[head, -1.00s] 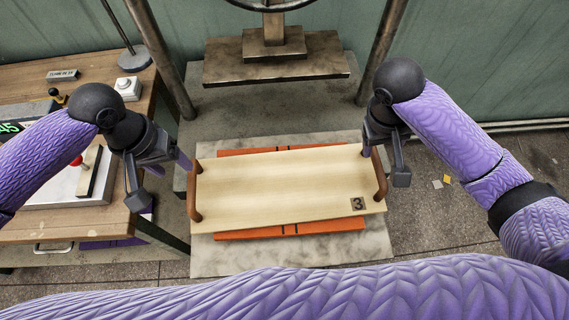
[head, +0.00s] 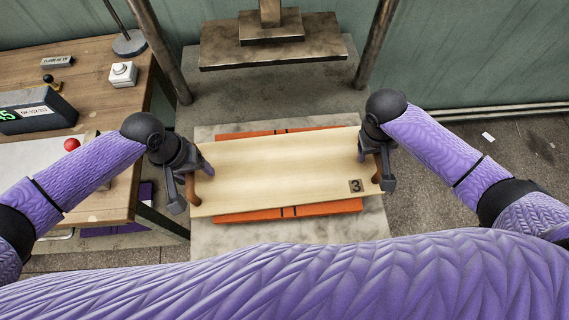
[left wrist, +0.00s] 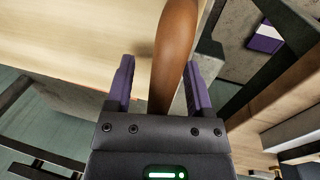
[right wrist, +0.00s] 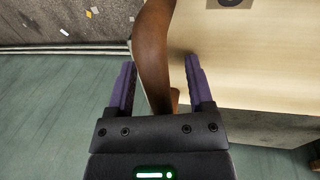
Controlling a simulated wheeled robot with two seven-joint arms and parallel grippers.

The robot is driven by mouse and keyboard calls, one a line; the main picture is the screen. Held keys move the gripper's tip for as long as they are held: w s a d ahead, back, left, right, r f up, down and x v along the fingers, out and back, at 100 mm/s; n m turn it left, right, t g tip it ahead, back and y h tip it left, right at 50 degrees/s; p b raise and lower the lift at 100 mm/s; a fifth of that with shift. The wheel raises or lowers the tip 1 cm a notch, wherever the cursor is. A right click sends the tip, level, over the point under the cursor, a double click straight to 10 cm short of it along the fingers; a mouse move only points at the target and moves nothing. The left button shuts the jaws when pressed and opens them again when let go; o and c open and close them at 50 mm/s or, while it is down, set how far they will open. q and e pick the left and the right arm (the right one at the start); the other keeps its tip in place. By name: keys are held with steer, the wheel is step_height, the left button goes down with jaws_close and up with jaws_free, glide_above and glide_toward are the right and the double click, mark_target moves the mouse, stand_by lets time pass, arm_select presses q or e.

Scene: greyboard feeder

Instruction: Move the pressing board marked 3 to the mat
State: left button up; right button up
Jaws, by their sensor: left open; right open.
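The pressing board marked 3 (head: 278,175) is a pale wooden board with a brown handle at each short end. It lies over an orange piece (head: 315,208) on a grey slab below the press. My left gripper (head: 193,172) is open at the left handle; in the left wrist view the handle (left wrist: 174,55) runs between the open fingers (left wrist: 160,88). My right gripper (head: 372,155) is open at the right handle; in the right wrist view the handle (right wrist: 152,50) lies between the fingers (right wrist: 159,85). I cannot tell if the fingers touch the handles. No mat is recognisable.
The press plate (head: 272,53) hangs behind the board between two posts (head: 160,50). A wooden table (head: 95,100) at the left carries a display box (head: 38,112), a white button box (head: 123,74) and a red knob (head: 72,144). Floor is open at the right.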

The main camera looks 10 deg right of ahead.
arm_select(q)
jaws_close()
arm_select(e)
jaws_close()
stand_by(1.2)
